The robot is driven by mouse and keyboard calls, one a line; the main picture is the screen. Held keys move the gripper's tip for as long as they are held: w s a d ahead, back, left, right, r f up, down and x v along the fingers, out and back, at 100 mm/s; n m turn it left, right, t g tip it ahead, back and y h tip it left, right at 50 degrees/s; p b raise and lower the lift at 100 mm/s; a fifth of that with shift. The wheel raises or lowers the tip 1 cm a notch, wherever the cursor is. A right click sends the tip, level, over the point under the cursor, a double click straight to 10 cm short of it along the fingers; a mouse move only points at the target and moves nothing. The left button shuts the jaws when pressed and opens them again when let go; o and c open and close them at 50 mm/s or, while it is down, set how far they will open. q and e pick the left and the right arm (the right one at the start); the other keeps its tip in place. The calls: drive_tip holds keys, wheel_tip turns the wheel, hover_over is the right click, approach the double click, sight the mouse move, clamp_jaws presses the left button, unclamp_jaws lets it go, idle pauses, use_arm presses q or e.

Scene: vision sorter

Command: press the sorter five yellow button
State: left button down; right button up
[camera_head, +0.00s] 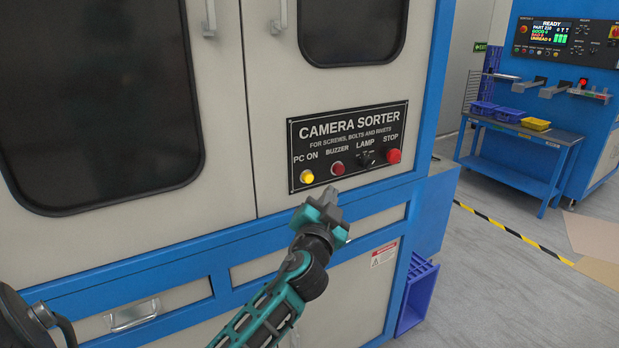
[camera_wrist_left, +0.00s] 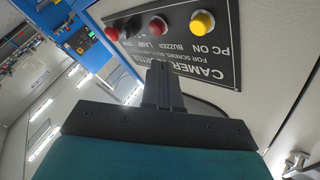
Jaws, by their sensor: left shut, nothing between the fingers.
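The yellow button (camera_head: 307,176) is at the left end of the black CAMERA SORTER panel (camera_head: 350,128), under the label PC ON. In the left wrist view the panel is upside down and the yellow button (camera_wrist_left: 202,23) is at the upper right. My left gripper (camera_head: 331,197) is shut and empty, just below the panel and to the right of the yellow button in the head view. In the wrist view its closed fingers (camera_wrist_left: 158,72) cover part of the panel lettering and appear apart from the button. My right gripper is not in view.
A red buzzer button (camera_head: 338,168), a black lamp knob (camera_head: 367,158) and a red stop button (camera_head: 394,156) are right of the yellow one. Cabinet door handles (camera_head: 209,18) stick out above.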

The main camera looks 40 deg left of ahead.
use_arm(q)
drive_tip(key=shift+w+a, duration=0.3)
drive_tip(key=shift+a, duration=0.45)
drive_tip(key=shift+w+a, duration=0.3)
drive_tip(key=shift+a, duration=0.4)
drive_tip(key=shift+w+a, duration=0.3)
drive_tip(key=shift+a, duration=0.45)
drive_tip(key=shift+a, duration=0.1)
drive_tip(key=shift+w+a, duration=0.15)
drive_tip(key=shift+a, duration=0.15)
idle(0.3)
drive_tip(key=shift+w+a, duration=0.15)
drive_tip(key=shift+a, duration=0.25)
idle(0.8)
drive_tip(key=shift+d, duration=0.1)
drive_tip(key=shift+s+d, duration=0.35)
drive_tip(key=shift+d, duration=0.35)
drive_tip(key=d, duration=0.1)
drive_tip(key=s+d, duration=0.1)
drive_tip(key=d, duration=0.1)
drive_tip(key=s+d+b, duration=0.1)
drive_tip(key=shift+d, duration=0.3)
